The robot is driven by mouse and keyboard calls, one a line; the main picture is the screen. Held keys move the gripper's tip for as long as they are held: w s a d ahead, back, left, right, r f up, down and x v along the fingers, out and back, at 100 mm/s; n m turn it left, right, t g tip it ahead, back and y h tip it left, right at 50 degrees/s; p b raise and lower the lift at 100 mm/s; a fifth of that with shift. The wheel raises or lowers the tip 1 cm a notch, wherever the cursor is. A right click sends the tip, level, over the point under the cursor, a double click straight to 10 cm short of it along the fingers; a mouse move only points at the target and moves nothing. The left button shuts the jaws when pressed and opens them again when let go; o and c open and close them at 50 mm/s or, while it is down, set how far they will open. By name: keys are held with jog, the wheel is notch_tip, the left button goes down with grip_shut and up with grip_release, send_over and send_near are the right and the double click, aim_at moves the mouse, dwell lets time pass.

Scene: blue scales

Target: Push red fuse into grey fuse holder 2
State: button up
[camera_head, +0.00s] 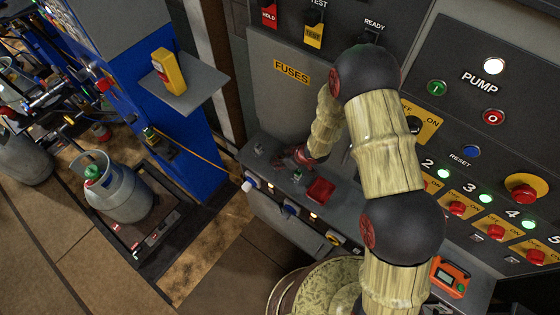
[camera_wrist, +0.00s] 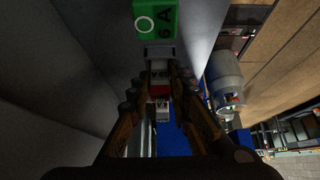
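The yellow FUSES label (camera_head: 292,72) is on the panel above a grey ledge. On the ledge stand small fuse parts: a grey one (camera_head: 259,149) at the left, a small green one (camera_head: 297,175) and a red block (camera_head: 321,190). My gripper (camera_head: 284,162) is low over the ledge, among these parts. In the wrist view, a small red piece (camera_wrist: 158,90) shows between my fingers, with pale grey parts (camera_wrist: 158,51) above it. A green block marked 6A (camera_wrist: 156,20) is at the top. I cannot tell whether the fingers touch the red piece. Holder numbers are not readable.
Knobs and lit indicators (camera_head: 290,210) line the ledge's front face. Pump buttons and numbered switches (camera_head: 457,208) are at right. A blue cabinet (camera_head: 165,125) and a gas bottle (camera_head: 118,190) stand at left.

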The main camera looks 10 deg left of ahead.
jog(key=o, duration=0.4)
jog(key=shift+s+d+f, duration=0.15)
jog(key=shift+s+f, duration=0.3)
jog(key=shift+f, duration=0.4)
jog(key=shift+d, duration=0.1)
jog(key=v, duration=0.8)
jog(key=w+a+r+v, duration=0.1)
jog(key=v, duration=0.3)
jog(key=shift+w+d, duration=0.1)
